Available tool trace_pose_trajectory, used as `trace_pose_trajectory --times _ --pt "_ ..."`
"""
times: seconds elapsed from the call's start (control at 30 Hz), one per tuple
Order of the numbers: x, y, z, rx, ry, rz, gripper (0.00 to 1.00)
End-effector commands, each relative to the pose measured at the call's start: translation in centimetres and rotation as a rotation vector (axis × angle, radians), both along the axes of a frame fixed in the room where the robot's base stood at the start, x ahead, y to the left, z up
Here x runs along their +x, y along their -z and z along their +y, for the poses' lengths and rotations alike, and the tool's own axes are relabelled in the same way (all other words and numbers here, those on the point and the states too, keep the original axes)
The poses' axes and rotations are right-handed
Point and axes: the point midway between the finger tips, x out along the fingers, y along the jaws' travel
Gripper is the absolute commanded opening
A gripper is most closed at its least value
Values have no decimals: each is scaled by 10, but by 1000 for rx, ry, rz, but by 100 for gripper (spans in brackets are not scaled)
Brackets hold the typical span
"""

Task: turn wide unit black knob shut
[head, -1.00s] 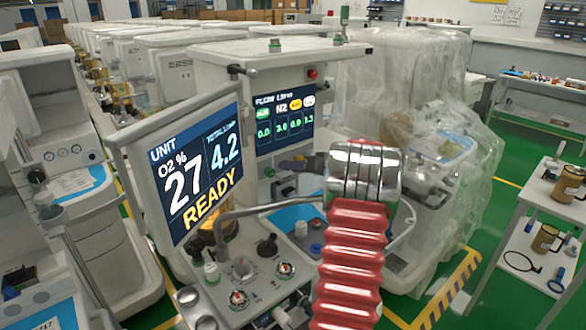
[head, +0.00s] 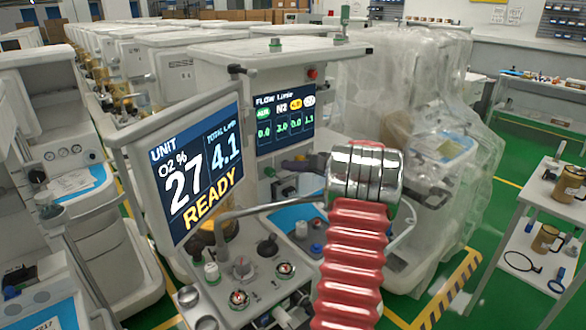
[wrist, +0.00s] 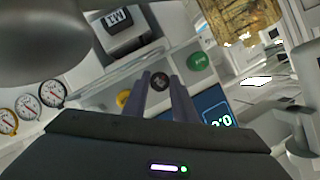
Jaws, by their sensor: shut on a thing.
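The wide unit (head: 290,60) carries a READY screen and a flow screen (head: 284,117). The READY screen (head: 197,170) shows O2 27 % and a total near 4.1. In the wrist view the black knob (wrist: 160,81) sits in a row between a yellow knob (wrist: 122,98) and a green knob (wrist: 198,62). The two purple-grey fingers of my gripper (wrist: 162,78) are shut on the black knob, one on each side. In the head view my gripper (head: 287,166) is below the flow screen, and the black knob cannot be made out there.
A bent grey tube (head: 265,208) crosses in front of the panel. Dials and knobs (head: 240,268) stand on the worktop below. A plastic-wrapped unit (head: 400,100) stands close on the right. In the wrist view several gauges (wrist: 50,95) lie at left.

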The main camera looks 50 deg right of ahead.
Motion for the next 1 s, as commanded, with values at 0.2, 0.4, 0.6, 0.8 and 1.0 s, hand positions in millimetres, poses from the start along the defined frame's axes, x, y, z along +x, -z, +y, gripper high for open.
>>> trace_pose_trajectory --times 0.2,0.4,0.6,0.8,1.0 --pt "-1 2 -3 158 4 -36 2" --pt "-1 2 -4 287 4 -66 2" --pt "-2 3 -4 320 5 -73 2" --pt "-2 3 -4 319 6 -71 2" --pt "-1 2 -3 319 4 -72 39"
